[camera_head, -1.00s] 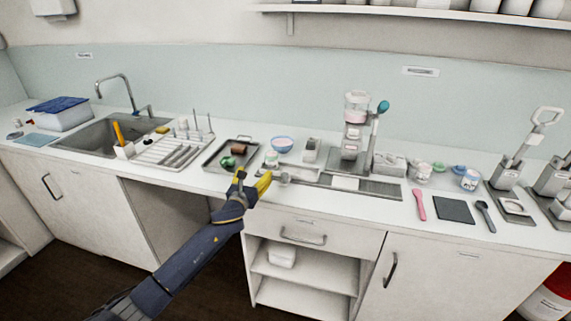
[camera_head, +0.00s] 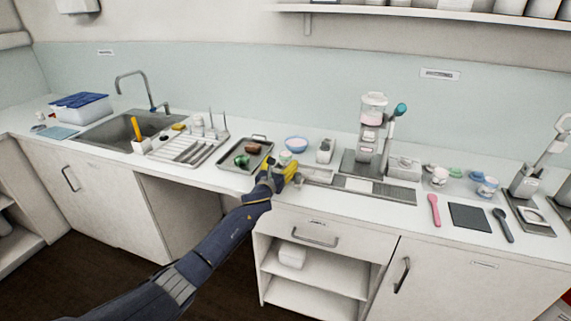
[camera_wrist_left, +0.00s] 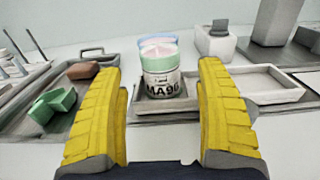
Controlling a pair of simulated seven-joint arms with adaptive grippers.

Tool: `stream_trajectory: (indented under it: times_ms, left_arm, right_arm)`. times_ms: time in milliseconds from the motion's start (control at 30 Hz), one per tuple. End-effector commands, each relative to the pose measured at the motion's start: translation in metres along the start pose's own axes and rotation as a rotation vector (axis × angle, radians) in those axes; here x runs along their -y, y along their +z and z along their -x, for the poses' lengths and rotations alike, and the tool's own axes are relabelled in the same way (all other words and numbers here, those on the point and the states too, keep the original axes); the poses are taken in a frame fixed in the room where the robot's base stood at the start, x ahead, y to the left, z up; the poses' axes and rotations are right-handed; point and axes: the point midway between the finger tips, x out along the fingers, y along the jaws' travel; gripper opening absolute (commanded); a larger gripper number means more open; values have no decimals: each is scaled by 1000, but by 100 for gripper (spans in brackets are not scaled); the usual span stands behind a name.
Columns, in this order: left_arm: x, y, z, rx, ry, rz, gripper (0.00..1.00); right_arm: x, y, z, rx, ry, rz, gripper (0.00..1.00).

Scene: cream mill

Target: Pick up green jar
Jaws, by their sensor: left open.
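My right gripper is not in view.
A dark tray (camera_head: 226,164) with a green item and a brown block lies left of the jar. A shallow grey tray (camera_wrist_left: 285,90) lies right. A mill (camera_head: 366,140) stands farther right.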

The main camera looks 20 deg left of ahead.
Motion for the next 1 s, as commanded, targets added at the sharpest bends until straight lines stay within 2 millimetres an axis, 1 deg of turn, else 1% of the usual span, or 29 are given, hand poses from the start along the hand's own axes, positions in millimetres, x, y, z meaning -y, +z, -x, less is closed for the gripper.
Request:
stream_trajectory:
  times_ms: [200, 400, 567, 833, 1000]
  left_arm:
    - [1, 0, -24, -1, 2, 2, 73]
    - [1, 0, -39, -1, 1, 1, 73]
    - [1, 0, -44, -1, 0, 1, 73]
    - [1, 0, -44, -1, 0, 0, 73]
    - [1, 0, -44, -1, 0, 0, 53]
  right_arm:
    - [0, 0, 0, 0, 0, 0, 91]
    - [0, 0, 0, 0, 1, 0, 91]
    - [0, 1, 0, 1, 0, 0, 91]
    - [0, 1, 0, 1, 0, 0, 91]
    - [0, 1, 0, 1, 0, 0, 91]
